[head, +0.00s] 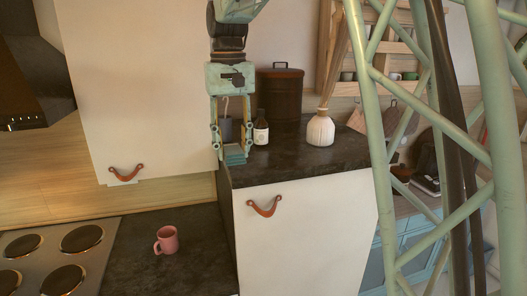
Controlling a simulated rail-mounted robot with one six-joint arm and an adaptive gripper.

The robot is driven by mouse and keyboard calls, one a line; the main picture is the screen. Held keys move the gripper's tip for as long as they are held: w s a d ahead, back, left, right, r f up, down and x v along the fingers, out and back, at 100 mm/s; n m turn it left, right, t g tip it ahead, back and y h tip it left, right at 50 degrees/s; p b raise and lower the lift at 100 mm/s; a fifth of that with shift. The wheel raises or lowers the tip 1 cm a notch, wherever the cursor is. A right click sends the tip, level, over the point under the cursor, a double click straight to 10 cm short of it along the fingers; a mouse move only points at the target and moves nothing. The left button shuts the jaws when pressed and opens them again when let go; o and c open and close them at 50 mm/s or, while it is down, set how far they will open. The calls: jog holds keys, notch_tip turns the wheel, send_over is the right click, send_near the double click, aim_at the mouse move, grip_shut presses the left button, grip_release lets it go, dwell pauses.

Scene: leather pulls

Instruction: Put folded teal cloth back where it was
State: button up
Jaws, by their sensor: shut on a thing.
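My gripper (234,146) points down at the left end of the raised dark counter (290,171). It is shut on the folded teal cloth (235,156), a small layered stack between its fingertips. The cloth is at the counter's left edge; I cannot tell whether it touches the top or hangs just above it.
Close to the gripper stand a brown bottle (261,130) with a pale label and a grey pot (225,130) partly behind the fingers. A dark lidded canister (280,97) and a white vase (320,130) stand further right. A pink mug (167,240) stands on the lower counter (195,270) beside the hob (55,255).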

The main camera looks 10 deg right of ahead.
jog(key=p, duration=0.1)
send_over(264, 159)
jog(key=s+a, duration=0.1)
jog(key=shift+a+f, duration=0.15)
jog(key=shift+f, duration=0.4)
jog(key=shift+w+d, duration=0.35)
jog(key=shift+d, duration=0.2)
jog(key=shift+f+p, duration=0.35)
jog(key=shift+f, duration=1.45)
jog(key=shift+f, duration=0.15)
jog(key=o, duration=0.8)
jog(key=shift+o, duration=0.8)
